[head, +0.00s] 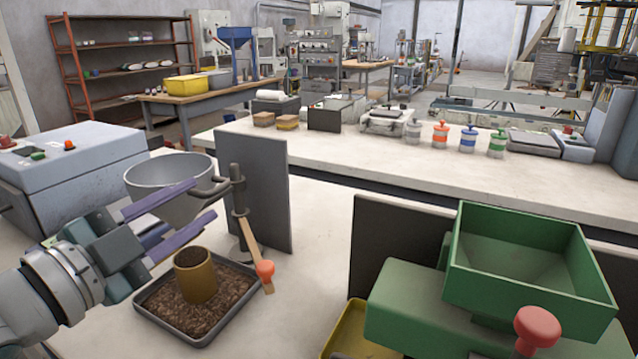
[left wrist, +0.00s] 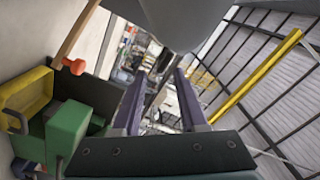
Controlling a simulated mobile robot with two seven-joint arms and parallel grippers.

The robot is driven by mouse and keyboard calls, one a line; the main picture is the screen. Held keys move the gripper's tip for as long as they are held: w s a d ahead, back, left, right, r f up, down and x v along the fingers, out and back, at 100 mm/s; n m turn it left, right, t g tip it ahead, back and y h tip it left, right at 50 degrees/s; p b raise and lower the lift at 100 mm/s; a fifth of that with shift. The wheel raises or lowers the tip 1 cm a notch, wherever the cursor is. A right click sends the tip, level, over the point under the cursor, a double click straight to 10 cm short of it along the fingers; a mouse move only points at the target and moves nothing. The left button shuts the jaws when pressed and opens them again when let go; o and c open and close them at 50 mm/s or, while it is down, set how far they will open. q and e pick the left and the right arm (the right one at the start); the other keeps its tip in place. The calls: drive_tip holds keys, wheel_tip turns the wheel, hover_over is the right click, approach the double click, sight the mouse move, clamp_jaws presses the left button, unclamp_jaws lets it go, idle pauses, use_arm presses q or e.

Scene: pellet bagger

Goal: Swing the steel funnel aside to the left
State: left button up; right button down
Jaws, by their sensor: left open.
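The steel funnel (head: 150,180) is a grey, wide-mouthed bowl at the left of the near bench in the head view. A dark bracket (head: 217,190) joins it to an upright post (head: 241,222). My left gripper (head: 202,200) is open, its purple fingers spread in front of the funnel's lower part and pointing toward the bracket. The fingers hide part of the funnel; I cannot tell whether they touch it. In the left wrist view the open gripper (left wrist: 160,76) has nothing between its fingers, and the funnel's grey underside (left wrist: 185,20) shows above the fingertips. My right gripper is not in view.
A dark tray (head: 205,338) of brown pellets holds a brown cylinder (head: 195,277) below my gripper. A wooden lever with a red knob (head: 265,271) hangs by the post. A dark panel (head: 265,190) stands behind it. A green hopper (head: 530,255) is at right, a grey-blue machine (head: 75,180) at left.

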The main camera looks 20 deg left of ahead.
sight(204, 199)
use_arm(q)
drive_tip(key=w, duration=0.5)
drive_tip(key=shift+w+d, duration=0.2)
clamp_jaws()
drive_tip(key=shift+f, duration=0.1)
